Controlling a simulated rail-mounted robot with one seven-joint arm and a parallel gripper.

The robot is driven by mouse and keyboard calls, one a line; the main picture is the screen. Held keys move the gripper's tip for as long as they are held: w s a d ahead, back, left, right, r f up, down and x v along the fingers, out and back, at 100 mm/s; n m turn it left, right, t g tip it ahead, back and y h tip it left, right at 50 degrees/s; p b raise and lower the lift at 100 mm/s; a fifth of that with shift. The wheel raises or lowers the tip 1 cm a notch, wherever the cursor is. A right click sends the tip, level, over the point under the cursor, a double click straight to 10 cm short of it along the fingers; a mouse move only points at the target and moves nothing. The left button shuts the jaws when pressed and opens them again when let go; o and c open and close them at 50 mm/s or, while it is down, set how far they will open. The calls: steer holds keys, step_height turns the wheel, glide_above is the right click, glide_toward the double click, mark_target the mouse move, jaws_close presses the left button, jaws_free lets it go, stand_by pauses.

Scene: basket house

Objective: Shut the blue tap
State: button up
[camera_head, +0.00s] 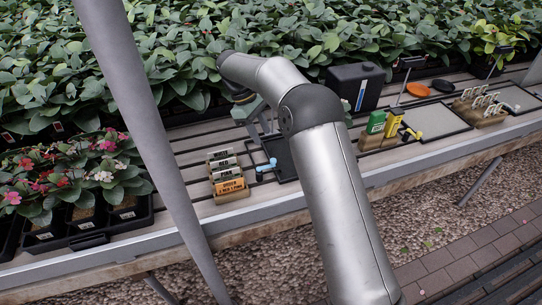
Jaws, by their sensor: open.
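The blue tap (266,168) is small and low. It stands on the slatted bench beside a dark tray (284,158) that my arm partly covers. Its lever points to the right in the picture, but I cannot tell from this view how far it is turned. My gripper (261,133) is open and empty, with its fingers pointing down, above and a little behind the blue tap. It looks apart from the tap. My forearm hides the bench just right of the tray.
A wooden holder with labels (229,186) stands left of the tap. To the right are a black container (354,88), green and yellow packets (376,122), a yellow tap (411,132) and a dark tray (435,121). Leafy plants (330,30) fill the back; potted flowers (80,175) stand left.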

mark_target(273, 160)
steer(key=x, duration=0.9)
steer(key=shift+f, duration=0.15)
jaws_close()
